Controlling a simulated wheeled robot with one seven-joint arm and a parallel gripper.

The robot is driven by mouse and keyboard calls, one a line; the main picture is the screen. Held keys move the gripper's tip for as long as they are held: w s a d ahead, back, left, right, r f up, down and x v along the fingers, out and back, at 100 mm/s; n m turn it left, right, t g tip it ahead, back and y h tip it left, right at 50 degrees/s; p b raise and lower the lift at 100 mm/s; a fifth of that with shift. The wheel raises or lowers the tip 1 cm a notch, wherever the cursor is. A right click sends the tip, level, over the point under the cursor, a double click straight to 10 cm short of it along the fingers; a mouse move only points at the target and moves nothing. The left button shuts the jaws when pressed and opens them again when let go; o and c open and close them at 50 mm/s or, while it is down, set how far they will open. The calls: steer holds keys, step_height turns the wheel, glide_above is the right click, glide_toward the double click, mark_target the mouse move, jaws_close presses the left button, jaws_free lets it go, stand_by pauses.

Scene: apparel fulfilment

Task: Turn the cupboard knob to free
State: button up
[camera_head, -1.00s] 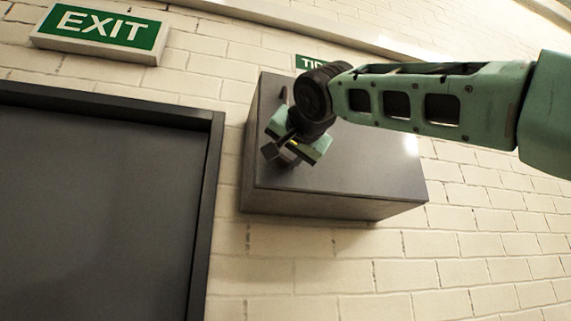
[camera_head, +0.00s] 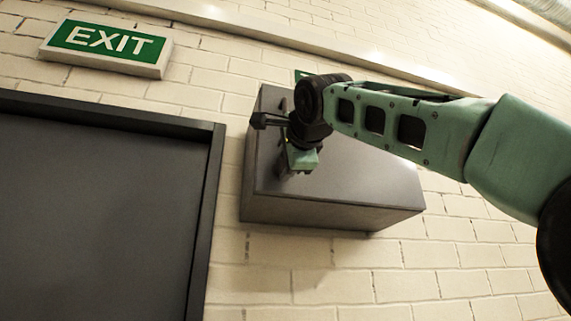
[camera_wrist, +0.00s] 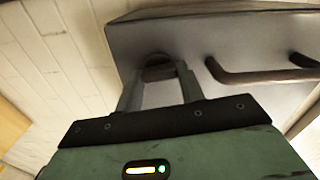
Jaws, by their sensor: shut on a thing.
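The grey cupboard (camera_head: 355,185) is a box on a brick wall, with its front door shut. Its small round brown knob (camera_wrist: 158,72) shows in the wrist view, near one edge of the cupboard face. My gripper (camera_wrist: 157,80) has its two fingers around the knob, one on each side, and is shut on it. In the head view my gripper (camera_head: 292,170) is at the left part of the cupboard face and hides the knob. A bar handle (camera_wrist: 255,77) stands out from the door to the right of the knob in the wrist view.
A dark door with a frame (camera_head: 205,200) is left of the cupboard. A green EXIT sign (camera_head: 108,42) hangs above that door. Another green sign is mostly hidden behind my wrist. The wall below the cupboard is bare.

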steer(key=shift+m, duration=0.7)
steer(key=o, duration=1)
steer(key=b+v, duration=0.7)
steer(key=v, duration=1)
steer(key=shift+s, duration=0.25)
steer(key=shift+d, duration=0.1)
